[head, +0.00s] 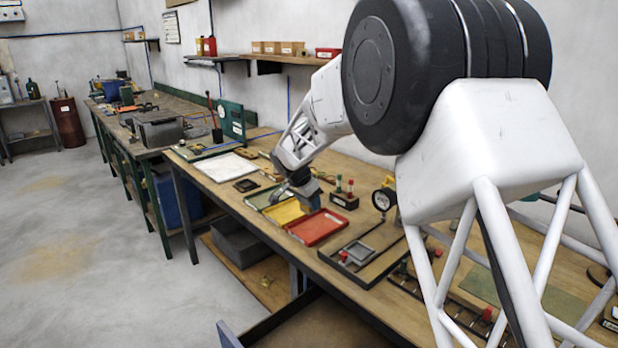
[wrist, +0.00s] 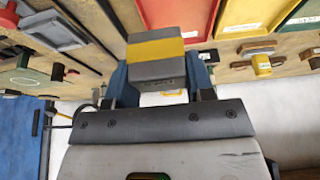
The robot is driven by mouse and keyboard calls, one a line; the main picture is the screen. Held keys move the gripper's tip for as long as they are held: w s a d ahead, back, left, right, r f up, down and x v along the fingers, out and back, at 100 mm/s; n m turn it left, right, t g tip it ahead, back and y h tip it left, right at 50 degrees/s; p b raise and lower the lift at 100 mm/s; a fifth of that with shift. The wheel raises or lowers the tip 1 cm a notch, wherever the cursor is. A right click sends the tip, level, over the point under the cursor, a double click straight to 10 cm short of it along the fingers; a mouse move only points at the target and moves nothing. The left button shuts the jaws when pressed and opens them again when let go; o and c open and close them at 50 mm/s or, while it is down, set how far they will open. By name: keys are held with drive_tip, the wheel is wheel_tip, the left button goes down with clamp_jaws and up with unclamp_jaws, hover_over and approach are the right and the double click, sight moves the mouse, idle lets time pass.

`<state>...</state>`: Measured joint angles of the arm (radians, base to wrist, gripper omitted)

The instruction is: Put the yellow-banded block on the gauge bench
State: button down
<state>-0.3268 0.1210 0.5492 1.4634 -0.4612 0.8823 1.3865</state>
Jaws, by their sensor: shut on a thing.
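The yellow-banded block (wrist: 157,52) is grey with a yellow stripe across it; it shows in the wrist view. My gripper (wrist: 158,78) is shut on it, with a blue finger on each side. In the head view my gripper (head: 303,190) is above the workbench (head: 250,207), over the coloured trays; the block cannot be clearly made out there. A dial gauge (head: 384,198) stands on this bench, right of my gripper. I cannot tell which surface is the gauge bench.
Red (head: 317,227), yellow (head: 284,212) and green (head: 262,197) trays lie below my gripper. A small stand with red and green knobs (head: 344,196) is to their right. A black-edged fixture (head: 357,252) lies nearer. A white plate (head: 226,166) lies farther left.

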sight(309, 210)
drive_tip(key=shift+f, duration=1.75)
drive_tip(key=shift+f, duration=0.2)
drive_tip(key=shift+f, duration=3.2)
drive_tip(key=shift+f, duration=0.15)
